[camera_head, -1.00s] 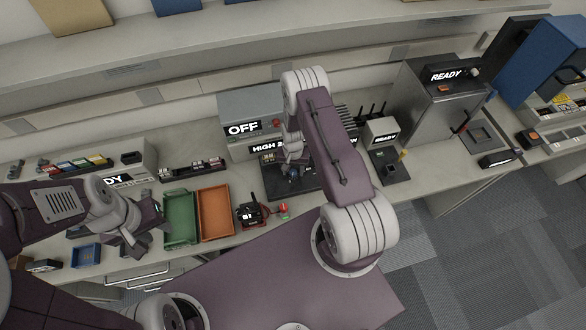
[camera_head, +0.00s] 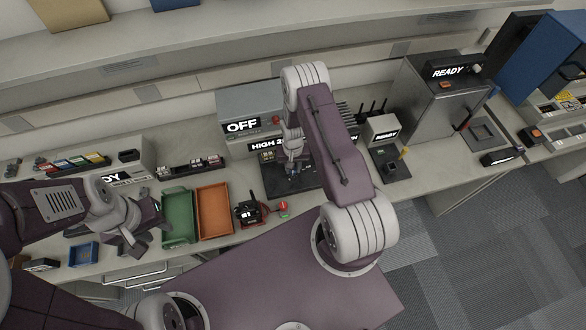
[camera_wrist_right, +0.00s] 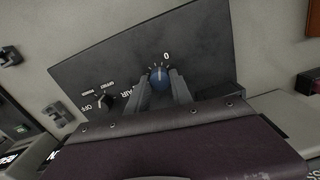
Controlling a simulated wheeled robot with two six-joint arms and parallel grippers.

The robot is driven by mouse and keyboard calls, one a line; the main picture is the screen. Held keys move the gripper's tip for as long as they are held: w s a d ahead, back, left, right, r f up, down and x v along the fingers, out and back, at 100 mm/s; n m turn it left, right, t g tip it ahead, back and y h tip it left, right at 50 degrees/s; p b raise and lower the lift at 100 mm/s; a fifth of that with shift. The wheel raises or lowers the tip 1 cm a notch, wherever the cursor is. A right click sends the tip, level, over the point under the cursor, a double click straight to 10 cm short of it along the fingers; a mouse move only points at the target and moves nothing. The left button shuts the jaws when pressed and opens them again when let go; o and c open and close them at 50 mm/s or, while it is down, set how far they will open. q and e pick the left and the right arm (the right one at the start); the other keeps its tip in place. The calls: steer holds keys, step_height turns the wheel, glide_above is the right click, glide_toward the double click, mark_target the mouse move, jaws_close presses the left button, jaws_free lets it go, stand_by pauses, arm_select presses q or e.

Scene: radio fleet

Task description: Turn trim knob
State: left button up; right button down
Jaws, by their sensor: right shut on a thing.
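A smaller black knob (camera_wrist_right: 105,102) stands on the same panel, marked "OFF". A grey box (camera_head: 250,112) showing "OFF" and "HIGH" stands behind. Green (camera_head: 180,218) and orange (camera_head: 215,212) trays and a handheld radio (camera_head: 249,210) lie to the left.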

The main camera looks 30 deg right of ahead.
steer(key=n+b, duration=0.2)
steer(key=n, duration=0.2)
steer(key=shift+f, duration=0.1)
steer(key=shift+n+b, duration=1.05)
steer(key=shift+n, duration=1.65)
steer(key=c, duration=1.1)
jaws_free()
step_height(320, 180, up, 9)
steer(key=shift+r+b, duration=0.2)
steer(key=shift+b, duration=0.65)
